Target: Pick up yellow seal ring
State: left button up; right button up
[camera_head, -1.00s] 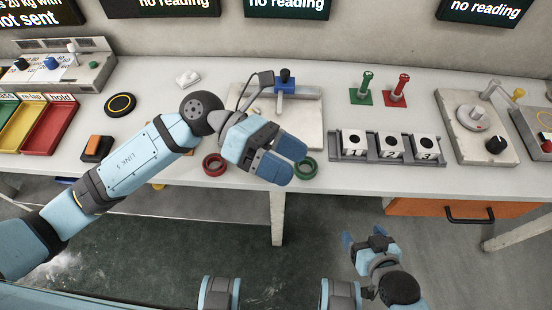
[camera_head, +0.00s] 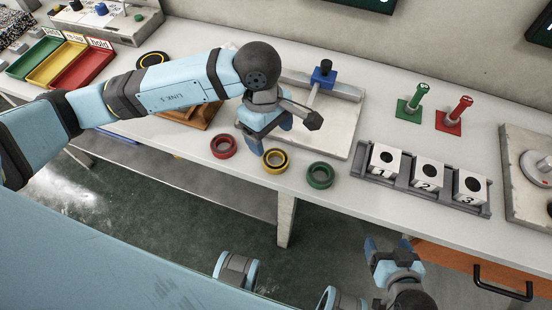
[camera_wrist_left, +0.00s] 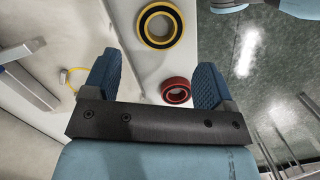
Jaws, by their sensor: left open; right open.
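The yellow seal ring (camera_head: 276,170) lies flat near the front edge of the table, between a red ring (camera_head: 223,154) and a green ring (camera_head: 320,184). My left gripper (camera_head: 268,130) is open and empty, just behind and above the yellow ring. In the left wrist view, the yellow ring (camera_wrist_left: 142,30), with a dark inner band, lies beyond the open fingertips (camera_wrist_left: 155,75). The red ring (camera_wrist_left: 176,101) shows between the fingers, near the right one. My right gripper (camera_head: 388,246) is open and empty, in front of the table.
A white plate with a blue-topped post (camera_head: 323,76) stands behind my left gripper. Green (camera_head: 412,107) and red (camera_head: 452,121) posts and a rack (camera_head: 425,192) of numbered blocks stand to the right. Coloured trays (camera_head: 82,68) are at left.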

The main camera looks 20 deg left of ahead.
aim_at(276, 164)
pick_arm(q)
jog(key=f, duration=0.5)
jog(key=d+f, duration=0.1)
jog(key=f, duration=0.1)
jog(key=shift+s+d+f, duration=0.1)
jog(key=shift+s+f, duration=0.2)
jog(key=shift+f, duration=0.05)
jog(key=shift+c, duration=0.2)
jog(key=c, duration=0.7)
